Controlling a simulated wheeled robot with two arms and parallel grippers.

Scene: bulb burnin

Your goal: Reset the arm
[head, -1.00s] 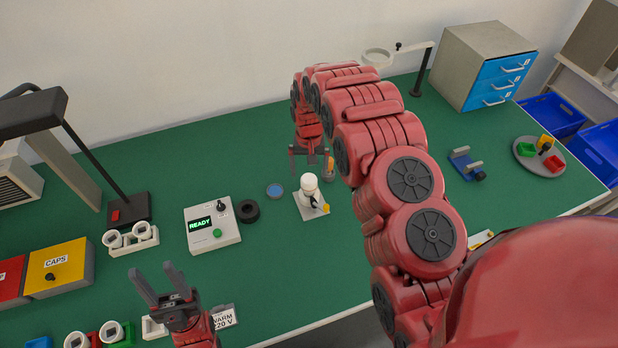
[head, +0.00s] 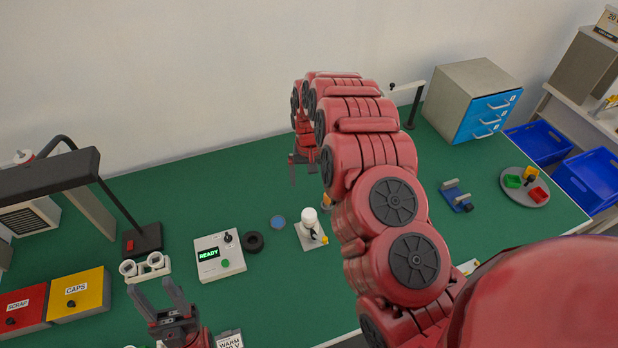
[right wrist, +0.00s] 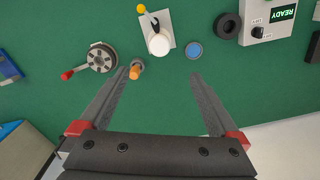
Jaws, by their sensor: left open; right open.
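My right arm reaches across the head view, and its gripper (head: 306,172) hangs beyond the white bulb (head: 310,217). The right gripper is open and empty in the right wrist view (right wrist: 158,78). The bulb stands on a light plate, which carries a small yellow-tipped lever. A small orange-topped piece (right wrist: 135,71) sits near one right fingertip; I cannot tell whether they touch. In the head view my right arm partly hides that piece. My left gripper (head: 156,288) is open and empty at the lower left, in front of a white two-cup holder (head: 147,271).
A READY box (head: 218,262), black ring (head: 253,242) and blue disc (head: 278,222) lie mid-bench. A lamp (head: 142,242), SCRAP bin (head: 20,310) and CAPS bin (head: 78,296) stand left. A drawer cabinet (head: 462,95) and round tray (head: 524,186) stand right.

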